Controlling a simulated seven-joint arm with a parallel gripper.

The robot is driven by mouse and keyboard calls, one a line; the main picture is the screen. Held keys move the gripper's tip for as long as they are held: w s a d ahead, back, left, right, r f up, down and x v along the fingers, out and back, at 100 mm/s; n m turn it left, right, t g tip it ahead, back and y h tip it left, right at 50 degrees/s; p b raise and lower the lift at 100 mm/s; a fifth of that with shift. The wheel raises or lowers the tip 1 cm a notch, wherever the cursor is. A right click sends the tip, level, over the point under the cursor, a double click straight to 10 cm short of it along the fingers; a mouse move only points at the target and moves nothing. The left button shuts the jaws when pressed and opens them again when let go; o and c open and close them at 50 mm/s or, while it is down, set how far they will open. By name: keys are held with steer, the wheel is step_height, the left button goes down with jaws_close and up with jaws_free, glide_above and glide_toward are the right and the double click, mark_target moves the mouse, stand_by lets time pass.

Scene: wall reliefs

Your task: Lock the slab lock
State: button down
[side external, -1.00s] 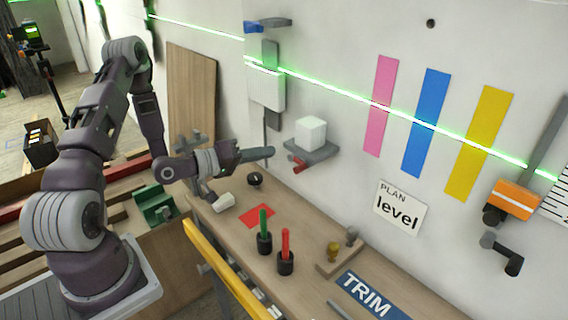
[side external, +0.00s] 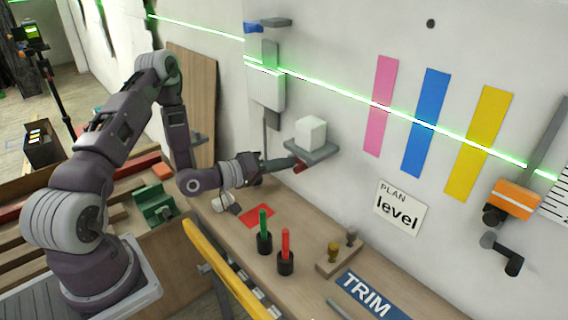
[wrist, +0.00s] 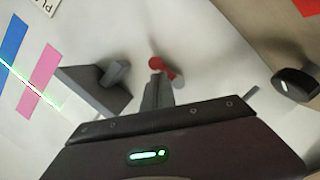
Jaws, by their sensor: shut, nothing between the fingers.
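A small red lever (side external: 299,167) sits under the left front edge of a grey wall shelf (side external: 313,150), which carries a white cube (side external: 311,131). The red lever also shows in the wrist view (wrist: 160,66), just beyond my fingertips. My gripper (side external: 290,164) is shut and empty, its tips at or very close to the lever; I cannot tell whether they touch. In the wrist view my fingers (wrist: 157,92) point at the lever, beside the shelf (wrist: 90,88). A white slab (side external: 266,88) hangs on a grey upright above, with a blue lever (side external: 253,27) at its top bracket.
The bench below holds a red card (side external: 257,215), a green peg (side external: 264,232) and a red peg (side external: 286,252). A dark round knob (wrist: 295,84) shows right in the wrist view. The wall right of the shelf carries coloured strips (side external: 427,120).

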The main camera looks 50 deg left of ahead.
steer(key=shift+d+f+m, duration=0.1)
steer(key=shift+f+m, duration=0.05)
steer(key=shift+m, duration=0.45)
steer(key=shift+s+f+m+g+y, duration=0.15)
steer(key=shift+f+m+y, duration=0.3)
steer(key=shift+f+m, duration=0.6)
steer(key=shift+w+f+m+g+y, duration=0.1)
steer(key=shift+f+m+g+y, duration=0.3)
steer(key=shift+m, duration=1.05)
steer(key=shift+s+a+f, duration=0.1)
steer(key=shift+a+f, duration=0.2)
steer(key=shift+f, duration=0.25)
steer(key=shift+s, duration=0.1)
steer(key=v, duration=0.6)
steer(key=shift+s+a+r, duration=0.15)
steer(key=shift+s+r, duration=0.15)
steer(key=shift+r, duration=0.1)
steer(key=shift+t+y, duration=0.25)
